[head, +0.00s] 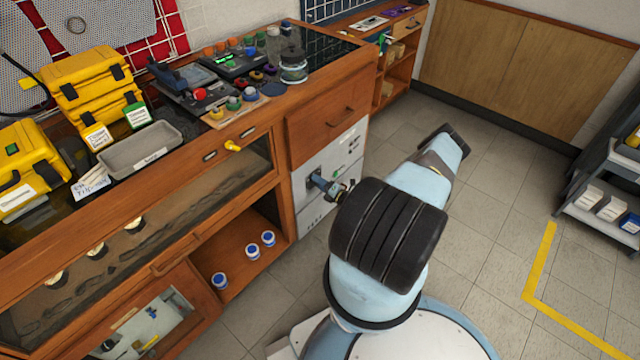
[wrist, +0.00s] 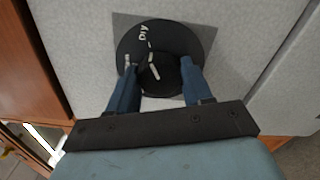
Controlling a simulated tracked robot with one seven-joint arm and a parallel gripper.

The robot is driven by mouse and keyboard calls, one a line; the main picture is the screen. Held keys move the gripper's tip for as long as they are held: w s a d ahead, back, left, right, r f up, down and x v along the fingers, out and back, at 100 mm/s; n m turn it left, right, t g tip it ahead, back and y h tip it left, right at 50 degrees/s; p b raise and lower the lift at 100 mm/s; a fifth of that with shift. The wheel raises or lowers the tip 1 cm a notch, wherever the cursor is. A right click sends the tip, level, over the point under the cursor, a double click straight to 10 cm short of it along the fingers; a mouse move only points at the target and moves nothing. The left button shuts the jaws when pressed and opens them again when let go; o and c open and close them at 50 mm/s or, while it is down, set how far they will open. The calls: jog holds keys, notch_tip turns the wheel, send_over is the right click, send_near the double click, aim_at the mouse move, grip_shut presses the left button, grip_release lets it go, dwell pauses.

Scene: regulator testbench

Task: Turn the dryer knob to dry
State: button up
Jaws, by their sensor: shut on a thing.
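The dryer knob (wrist: 165,75) is a round black knob with a white pointer line, on a wider black dial (wrist: 185,38). White lettering reading "Dry" stands at the dial's upper left. The pointer line slants up and left, roughly towards that lettering; exact alignment is hard to tell. My gripper (wrist: 160,72) has its two blue fingers on either side of the knob, shut on it. In the head view, the dial's face is hidden at the light grey dryer panel (head: 346,150), where my blue and black hand (head: 322,183) partly shows.
A wooden drawer (head: 325,115) sits above the panel, and an open shelf with several blue-lidded jars (head: 220,280) is to its left. The bench top holds yellow cases (head: 92,80) and a grey tray (head: 145,148). Tiled floor lies open to the right, up to a grey cart (head: 600,180).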

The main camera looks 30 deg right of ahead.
jog(key=shift+d+f, duration=0.1)
jog(key=shift+d, duration=0.25)
jog(key=o, duration=0.7)
jog(key=shift+c, duration=0.2)
jog(key=o, duration=0.4)
jog(key=shift+a, duration=0.2)
jog(key=v, duration=1.3)
jog(key=shift+s, duration=0.35)
jog(key=shift+d, duration=0.1)
